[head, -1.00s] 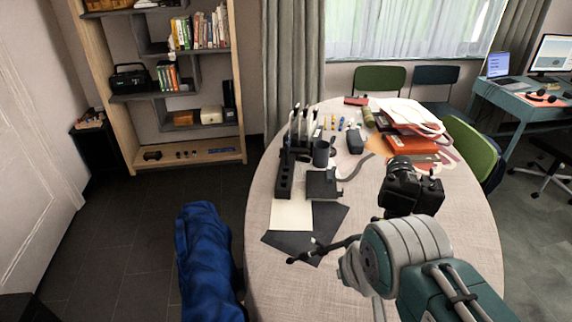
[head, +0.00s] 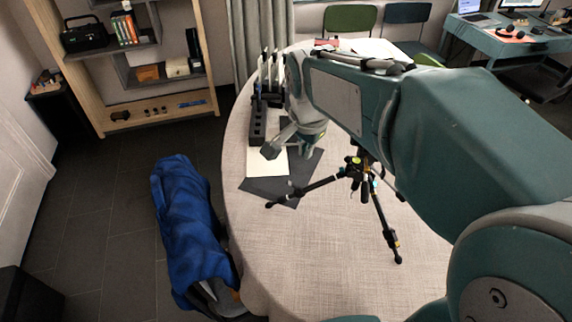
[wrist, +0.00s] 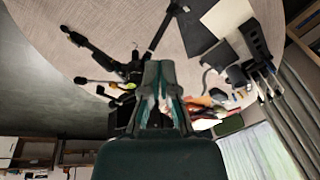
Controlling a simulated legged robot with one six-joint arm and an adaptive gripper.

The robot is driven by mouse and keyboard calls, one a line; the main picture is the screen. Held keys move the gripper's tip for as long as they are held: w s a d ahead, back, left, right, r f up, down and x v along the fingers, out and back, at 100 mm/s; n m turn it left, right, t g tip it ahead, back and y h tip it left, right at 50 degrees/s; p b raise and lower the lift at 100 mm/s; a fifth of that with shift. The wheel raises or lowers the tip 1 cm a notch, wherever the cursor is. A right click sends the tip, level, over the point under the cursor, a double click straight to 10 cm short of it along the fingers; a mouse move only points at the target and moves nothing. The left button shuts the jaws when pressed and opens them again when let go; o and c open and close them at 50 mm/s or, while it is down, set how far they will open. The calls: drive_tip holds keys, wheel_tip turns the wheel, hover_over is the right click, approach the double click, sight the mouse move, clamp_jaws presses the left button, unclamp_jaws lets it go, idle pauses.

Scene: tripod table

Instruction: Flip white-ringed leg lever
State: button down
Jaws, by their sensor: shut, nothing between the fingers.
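The black tripod (head: 357,168) stands on the table with its legs splayed. My gripper (head: 306,146) is left of and behind the hub, under my arm, which hides the camera on top. In the wrist view my gripper (wrist: 161,68) is shut and empty. Tripod legs (wrist: 96,48) show in front of it; contact cannot be told.
The oval table (head: 310,262) is clear at the front. A black holder (head: 257,125) and a cream sheet (head: 265,163) on a dark sheet (head: 306,170) lie near the gripper. A blue-draped thing (head: 190,225) stands left of the table.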

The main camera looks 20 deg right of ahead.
drive_tip(key=w+d+f+m+g, duration=0.2)
drive_tip(key=w+f+m, duration=0.6)
drive_tip(key=w, duration=0.3)
drive_tip(key=shift+d+f+m+g, duration=0.2)
drive_tip(key=shift+m+g, duration=0.1)
drive_tip(key=shift+m, duration=0.4)
hover_over(292, 184)
drive_tip(key=d, duration=0.2)
drive_tip(key=f, duration=1)
drive_tip(key=shift+s+d+f, duration=0.1)
drive_tip(key=shift+s+d, duration=0.05)
drive_tip(key=shift+s, duration=0.1)
drive_tip(key=shift+w+a+f, duration=0.25)
drive_tip(key=shift+a+f, duration=0.6)
drive_tip(key=shift+f, duration=0.1)
drive_tip(key=shift+w+a+f, duration=0.1)
drive_tip(key=shift+a+f, duration=0.3)
drive_tip(key=shift+f, duration=0.05)
